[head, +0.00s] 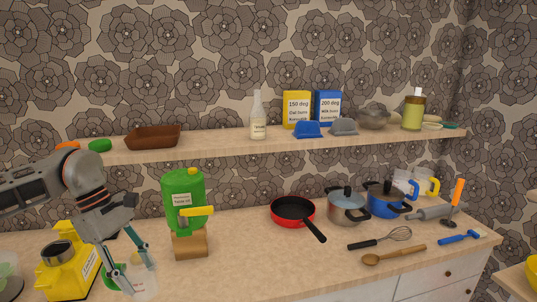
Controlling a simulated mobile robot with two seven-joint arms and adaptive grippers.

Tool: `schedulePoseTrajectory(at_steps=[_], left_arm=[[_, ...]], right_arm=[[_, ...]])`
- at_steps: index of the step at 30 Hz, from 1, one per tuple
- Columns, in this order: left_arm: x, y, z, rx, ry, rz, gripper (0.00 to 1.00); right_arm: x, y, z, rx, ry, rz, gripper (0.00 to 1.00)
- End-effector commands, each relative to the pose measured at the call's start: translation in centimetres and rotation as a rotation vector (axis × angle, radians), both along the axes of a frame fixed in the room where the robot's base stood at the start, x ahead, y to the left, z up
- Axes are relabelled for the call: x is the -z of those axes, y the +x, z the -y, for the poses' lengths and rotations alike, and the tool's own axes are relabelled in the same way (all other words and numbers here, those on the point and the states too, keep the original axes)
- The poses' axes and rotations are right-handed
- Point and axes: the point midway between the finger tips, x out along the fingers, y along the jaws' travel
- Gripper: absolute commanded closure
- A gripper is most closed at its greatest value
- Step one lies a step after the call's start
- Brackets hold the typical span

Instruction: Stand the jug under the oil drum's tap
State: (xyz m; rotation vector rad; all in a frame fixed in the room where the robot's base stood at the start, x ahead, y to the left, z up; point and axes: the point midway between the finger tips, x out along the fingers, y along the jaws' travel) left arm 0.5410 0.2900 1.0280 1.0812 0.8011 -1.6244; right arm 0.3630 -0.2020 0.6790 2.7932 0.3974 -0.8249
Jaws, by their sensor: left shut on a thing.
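The green oil drum (181,187) stands on the counter on a wooden block (191,247). Its yellow tap (197,212) sticks out low on the front, to the right. The jug (142,282) is clear, with a green handle (111,272) on its left, at the lower left of the view. It is left of and nearer than the wooden block, not under the tap. My left gripper (138,276) is shut on the jug, its fingers hiding part of it. I cannot tell whether the jug's base touches the counter. My right gripper is not in view.
A yellow appliance (66,270) stands close left of the jug. A red pan (293,211), a grey pot (347,204) and a blue pot (387,199) stand right of the drum. A shelf (210,150) runs above.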

Motion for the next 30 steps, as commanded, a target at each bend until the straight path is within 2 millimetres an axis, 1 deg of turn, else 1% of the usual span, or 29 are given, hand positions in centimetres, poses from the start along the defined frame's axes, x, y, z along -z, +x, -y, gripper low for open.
schedulePoseTrajectory(at_steps=[1,5,12,18,21,24,30], left_arm=[[0.4,-0.3,0.5,0.081,0.001,-0.001,0.81],[1.6,-1.4,1.4,0.318,0.001,-0.001,0.81],[3.7,-3.8,3.1,0.784,0.003,-0.001,0.81],[5.1,-5.5,4.1,1.108,0.001,0.001,0.81],[5.5,-6.1,4.3,1.207,0.001,0.001,0.81],[5.7,-6.3,4.5,1.261,0.001,0.003,0.81],[5.7,-6.4,4.5,1.276,0.002,0.003,0.81]], right_arm=[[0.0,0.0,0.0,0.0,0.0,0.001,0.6],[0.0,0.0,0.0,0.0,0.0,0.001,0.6],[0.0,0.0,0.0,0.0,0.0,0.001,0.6],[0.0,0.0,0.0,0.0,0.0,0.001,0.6],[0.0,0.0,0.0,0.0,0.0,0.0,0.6],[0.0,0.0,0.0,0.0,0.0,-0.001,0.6],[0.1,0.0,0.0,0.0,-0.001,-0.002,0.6]])
